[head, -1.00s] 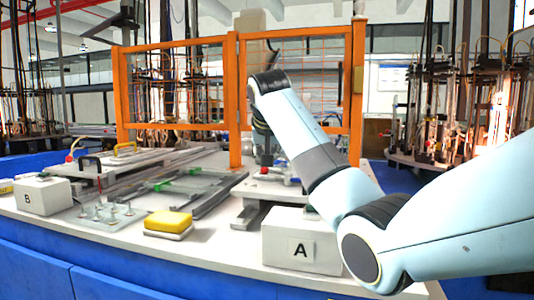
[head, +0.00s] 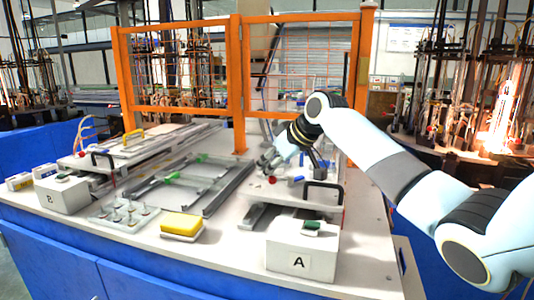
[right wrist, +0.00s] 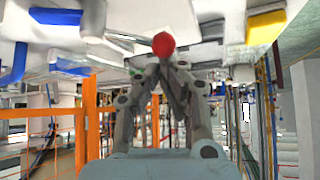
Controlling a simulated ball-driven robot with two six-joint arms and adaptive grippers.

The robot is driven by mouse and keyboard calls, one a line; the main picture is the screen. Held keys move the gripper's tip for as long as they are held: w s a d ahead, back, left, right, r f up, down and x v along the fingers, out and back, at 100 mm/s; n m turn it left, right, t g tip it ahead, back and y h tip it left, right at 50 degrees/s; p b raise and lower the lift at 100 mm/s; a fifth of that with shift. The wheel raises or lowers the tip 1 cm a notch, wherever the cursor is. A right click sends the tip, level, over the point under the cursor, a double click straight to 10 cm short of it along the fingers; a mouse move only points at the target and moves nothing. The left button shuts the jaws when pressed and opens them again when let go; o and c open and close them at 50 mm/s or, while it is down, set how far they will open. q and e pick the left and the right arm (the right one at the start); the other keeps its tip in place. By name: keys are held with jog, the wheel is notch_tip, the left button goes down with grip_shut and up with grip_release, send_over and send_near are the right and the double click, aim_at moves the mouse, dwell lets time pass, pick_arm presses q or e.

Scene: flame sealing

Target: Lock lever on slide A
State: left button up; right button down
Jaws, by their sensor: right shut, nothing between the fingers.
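Slide A (head: 297,199) is the pale plate with a black handle (head: 323,190), behind the white box marked A (head: 300,255). A red ball knob (head: 272,179), seemingly the lever's end, sits at the slide's left part. My right gripper (head: 265,164) is just behind and above the knob, its fingers small and partly blurred. In the right wrist view the red knob (right wrist: 163,44) shows at the tips of the closed fingers (right wrist: 160,66). The fingers hold nothing; I cannot tell whether they touch the knob. My left gripper is out of view.
Blue-handled parts (head: 296,180) stand on slide A near the gripper. A yellow block (head: 181,224), a tray with metal pegs (head: 124,214) and box B (head: 62,195) lie to the left. The front right tabletop is clear.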

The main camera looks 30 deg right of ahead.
jog(key=shift+s+n+g+y, duration=0.3)
jog(key=shift+s+n+y, duration=0.3)
jog(key=shift+n, duration=0.4)
jog(key=s+n+g+y, duration=0.1)
jog(key=n+y, duration=0.1)
jog(key=n, duration=0.1)
jog(key=shift+s, duration=0.2)
jog(key=shift+s+f+n+g+b, duration=0.1)
jog(key=shift+s+n+g+b, duration=0.2)
jog(key=shift+n+g, duration=0.1)
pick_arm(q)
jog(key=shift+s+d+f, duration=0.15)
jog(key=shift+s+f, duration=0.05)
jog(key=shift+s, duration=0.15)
pick_arm(e)
jog(key=shift+s+d, duration=0.1)
jog(key=shift+s, duration=0.2)
